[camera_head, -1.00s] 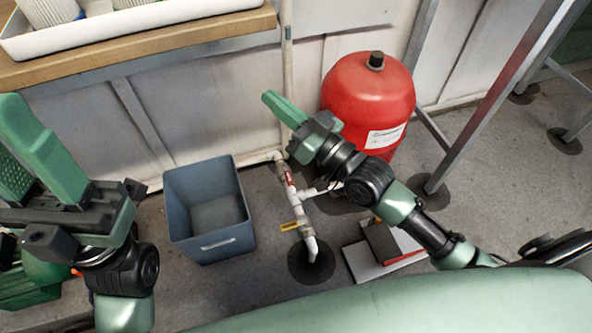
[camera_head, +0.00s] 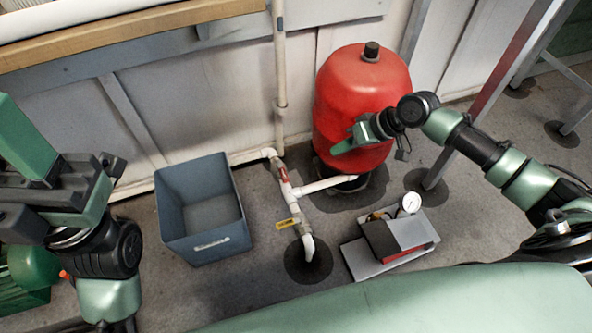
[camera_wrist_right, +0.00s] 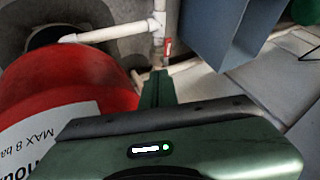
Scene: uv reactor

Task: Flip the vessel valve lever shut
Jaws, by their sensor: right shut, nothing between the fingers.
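Two small levers sit on the white pipework: a red lever (camera_head: 283,174) on the upper part and a yellow lever (camera_head: 288,223) lower down. I cannot tell which is the vessel valve's. A white branch pipe (camera_head: 325,185) runs between them to the red vessel (camera_head: 350,95). My right gripper (camera_head: 338,148) is shut and empty in front of the vessel, above and right of the red lever, apart from it. In the right wrist view its fingers (camera_wrist_right: 158,88) point toward the red lever (camera_wrist_right: 168,45). My left gripper (camera_head: 22,140) is at the left edge, partly cut off.
A blue-grey open bin (camera_head: 205,250) stands just left of the pipework. A red and grey box with a round gauge (camera_head: 409,203) lies on the floor to the right. A metal table leg (camera_head: 480,95) rises at the right.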

